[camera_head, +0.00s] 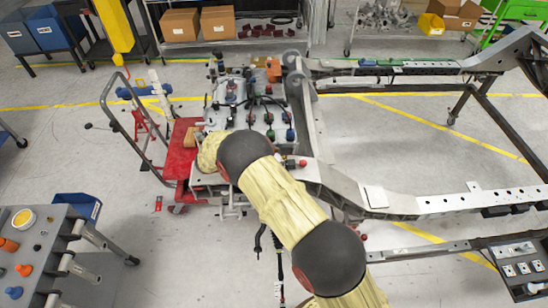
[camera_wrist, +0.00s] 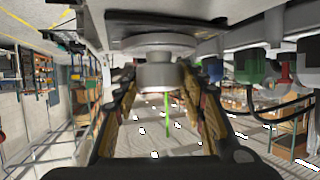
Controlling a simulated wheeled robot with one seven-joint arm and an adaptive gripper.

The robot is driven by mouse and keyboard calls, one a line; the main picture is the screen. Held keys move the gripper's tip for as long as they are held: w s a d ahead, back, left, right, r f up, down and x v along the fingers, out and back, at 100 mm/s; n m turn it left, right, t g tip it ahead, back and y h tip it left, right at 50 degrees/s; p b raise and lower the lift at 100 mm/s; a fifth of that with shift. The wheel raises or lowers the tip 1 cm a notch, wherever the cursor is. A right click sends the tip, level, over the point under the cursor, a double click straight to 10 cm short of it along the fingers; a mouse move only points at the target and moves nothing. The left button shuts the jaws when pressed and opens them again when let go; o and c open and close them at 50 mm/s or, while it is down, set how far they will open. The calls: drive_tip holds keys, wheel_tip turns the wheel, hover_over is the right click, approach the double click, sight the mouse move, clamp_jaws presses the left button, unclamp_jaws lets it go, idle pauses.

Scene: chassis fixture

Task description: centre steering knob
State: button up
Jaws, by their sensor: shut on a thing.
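In the wrist view, a grey round knob (camera_wrist: 160,76) with a wide disc (camera_wrist: 157,43) behind it sits at the upper middle, against a dark plate. I take it to be the steering knob. My gripper (camera_wrist: 160,88) has a tan-padded finger on each side of this knob and is shut on it. The exact contact at the fingertips is hard to see. In the head view, my arm covers the gripper and the knob. The control panel (camera_head: 232,92) with several coloured knobs and levers stands just beyond my arm's end.
The long metal chassis frame (camera_head: 405,203) extends right of the panel. A red cart (camera_head: 180,152) stands left of it. A grey bench (camera_head: 28,256) with coloured knobs is at lower left. In the wrist view, a green part (camera_wrist: 250,66) and a red part (camera_wrist: 284,70) are close on the right.

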drive_tip(key=shift+w+m+g+h+b, duration=0.1)
drive_tip(key=shift+m+g+h+b, duration=0.35)
drive_tip(key=shift+m+g, duration=0.75)
drive_tip(key=shift+m+g+b, duration=0.3)
drive_tip(key=shift+m+g, duration=0.3)
drive_tip(key=shift+g, duration=0.1)
drive_tip(key=shift+r+g, duration=0.15)
drive_tip(key=shift+g, duration=0.25)
drive_tip(key=o, duration=1.1)
drive_tip(key=shift+d, duration=0.1)
drive_tip(key=shift+o, duration=0.4)
drive_tip(key=v, duration=1.2)
